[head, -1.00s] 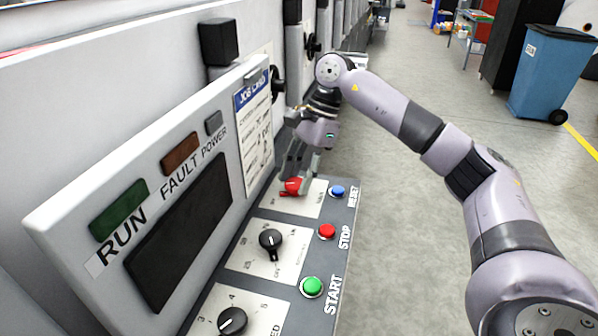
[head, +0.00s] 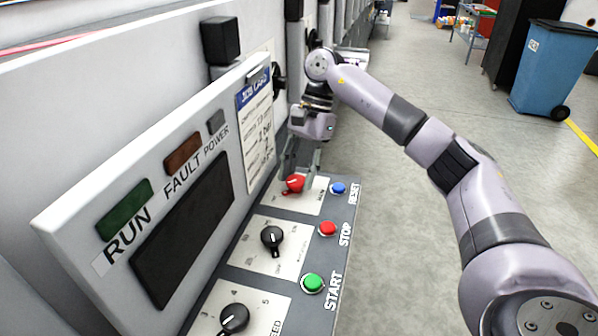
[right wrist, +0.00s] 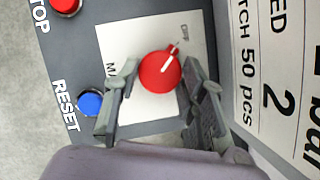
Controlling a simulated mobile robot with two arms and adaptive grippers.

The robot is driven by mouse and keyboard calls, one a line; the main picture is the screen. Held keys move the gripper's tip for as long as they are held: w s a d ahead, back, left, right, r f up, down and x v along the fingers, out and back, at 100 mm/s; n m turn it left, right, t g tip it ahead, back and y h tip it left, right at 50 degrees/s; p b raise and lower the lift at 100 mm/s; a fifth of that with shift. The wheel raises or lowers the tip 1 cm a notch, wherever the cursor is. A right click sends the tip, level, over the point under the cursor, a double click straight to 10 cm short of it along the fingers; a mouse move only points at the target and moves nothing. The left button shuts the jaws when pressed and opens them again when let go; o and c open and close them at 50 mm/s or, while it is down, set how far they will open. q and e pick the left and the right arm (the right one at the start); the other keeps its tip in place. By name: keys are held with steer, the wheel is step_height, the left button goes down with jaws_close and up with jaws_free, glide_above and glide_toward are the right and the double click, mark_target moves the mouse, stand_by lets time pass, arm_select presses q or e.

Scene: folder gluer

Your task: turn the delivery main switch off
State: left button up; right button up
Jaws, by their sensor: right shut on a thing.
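The red main switch knob (head: 293,184) sits on a pale plate at the far end of the sloping control panel. My right gripper (head: 300,172) reaches down onto it, shut on it with a finger on either side. In the right wrist view the red knob (right wrist: 160,72) shows between the fingertips (right wrist: 170,80), and its white pointer line points up and right, towards the label OFF. Part of the MAIN lettering is hidden by a finger. My left gripper is not in view.
Beside the knob are a blue RESET button (head: 338,188), a red STOP button (head: 327,229) and a green START button (head: 313,283). Black selector knobs (head: 272,238) sit nearer. The floor at right is open.

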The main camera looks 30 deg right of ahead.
steer(key=shift+r, duration=0.1)
steer(key=o, duration=1.1)
steer(key=v, duration=1.2)
